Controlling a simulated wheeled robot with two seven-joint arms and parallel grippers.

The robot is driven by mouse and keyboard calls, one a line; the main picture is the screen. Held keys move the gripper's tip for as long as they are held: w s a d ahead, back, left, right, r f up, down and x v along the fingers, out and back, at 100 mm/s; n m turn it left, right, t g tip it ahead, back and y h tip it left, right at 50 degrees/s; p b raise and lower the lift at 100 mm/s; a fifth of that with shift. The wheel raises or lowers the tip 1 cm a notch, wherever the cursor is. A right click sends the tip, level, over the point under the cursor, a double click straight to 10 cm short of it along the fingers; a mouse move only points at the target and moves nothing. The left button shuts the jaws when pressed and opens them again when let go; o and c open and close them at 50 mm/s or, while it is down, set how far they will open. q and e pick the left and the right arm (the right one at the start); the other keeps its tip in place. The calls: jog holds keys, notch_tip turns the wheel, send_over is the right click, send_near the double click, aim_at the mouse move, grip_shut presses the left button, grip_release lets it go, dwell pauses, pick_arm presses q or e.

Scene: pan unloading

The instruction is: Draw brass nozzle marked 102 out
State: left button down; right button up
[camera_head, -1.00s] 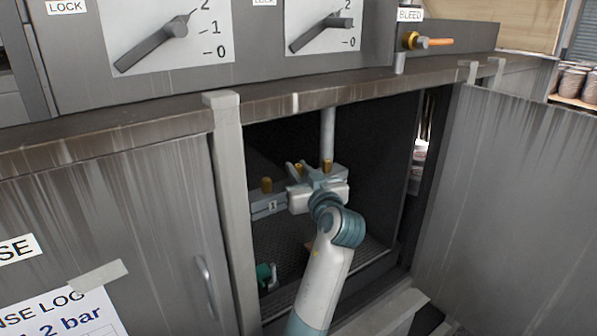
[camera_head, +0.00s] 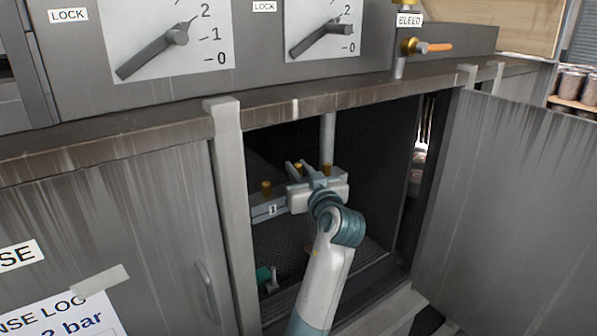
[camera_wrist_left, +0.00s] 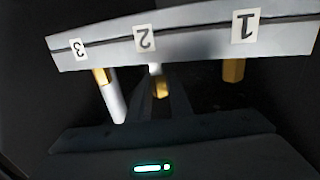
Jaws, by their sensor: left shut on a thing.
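A grey rack bar (camera_wrist_left: 195,46) with labels 1, 2 and 3, upside down in the left wrist view, carries brass nozzles. In the head view it (camera_head: 262,211) is inside the open cabinet. My left gripper (camera_wrist_left: 160,92) is shut on the brass nozzle at label 2 (camera_wrist_left: 161,88); its fingers partly hide it. The nozzle at label 1 (camera_wrist_left: 233,70) and the one at label 3 (camera_wrist_left: 100,75) stand clear of the fingers. In the head view my left gripper (camera_head: 308,170) hides part of the bar. No mark 102 is readable. My right gripper is not in view.
A grey vertical pipe (camera_head: 328,135) rises behind the rack. The cabinet opening has a post (camera_head: 228,150) on the left and an open door (camera_head: 510,200) on the right. A green item (camera_head: 264,277) lies on the cabinet floor. Dials and a bleed valve (camera_head: 415,45) sit above.

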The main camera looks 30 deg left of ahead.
pick_arm(q)
jog(key=shift+r+p, duration=0.8)
jog(key=shift+r, duration=0.65)
